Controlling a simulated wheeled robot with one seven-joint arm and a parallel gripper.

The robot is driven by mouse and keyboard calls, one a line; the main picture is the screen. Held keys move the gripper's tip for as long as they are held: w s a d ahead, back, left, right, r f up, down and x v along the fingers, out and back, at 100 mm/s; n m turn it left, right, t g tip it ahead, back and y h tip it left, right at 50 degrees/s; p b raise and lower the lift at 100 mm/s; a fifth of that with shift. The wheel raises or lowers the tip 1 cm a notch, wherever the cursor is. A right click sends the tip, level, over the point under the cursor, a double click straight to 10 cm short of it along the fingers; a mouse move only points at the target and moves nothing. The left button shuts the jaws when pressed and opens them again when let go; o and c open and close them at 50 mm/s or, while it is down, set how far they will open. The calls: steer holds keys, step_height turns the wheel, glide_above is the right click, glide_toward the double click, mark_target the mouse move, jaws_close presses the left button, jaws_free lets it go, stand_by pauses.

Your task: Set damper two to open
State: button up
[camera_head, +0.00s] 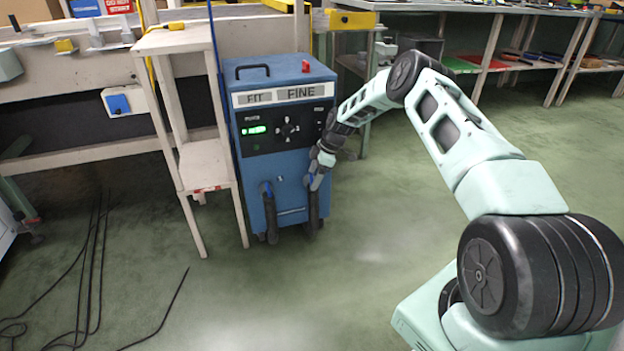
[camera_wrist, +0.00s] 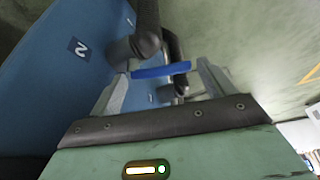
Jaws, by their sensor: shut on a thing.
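A blue cabinet (camera_head: 285,150) has two dark hose stubs low on its front, each with a blue damper lever. A tag reading 2 (camera_wrist: 80,48) sits beside the nearer dark pipe (camera_wrist: 147,30) in the wrist view. My gripper (camera_head: 315,178) is at the right-hand stub in the head view. In the wrist view, my gripper (camera_wrist: 164,70) is shut on the blue lever of damper two (camera_wrist: 160,71), which spans between the fingers. The left damper lever (camera_head: 268,188) stands apart from my gripper. Whether damper two is open or closed cannot be told.
A pale wooden stand (camera_head: 203,165) is close to the cabinet's left. Black cables (camera_head: 85,270) lie on the floor at left. A workbench with shelves (camera_head: 490,62) stands at the back right. The green floor right of the cabinet is clear.

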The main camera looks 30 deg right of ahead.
steer(key=shift+s+d+f+n+g+b, duration=0.1)
steer(key=shift+d+n+g+b, duration=0.2)
steer(key=shift+n, duration=0.45)
steer(key=shift+s+d+n+g+b, duration=0.1)
steer(key=shift+n+g+b, duration=0.2)
steer(key=shift+n+b, duration=0.35)
steer(key=o, duration=1.3)
steer(key=shift+d, duration=0.1)
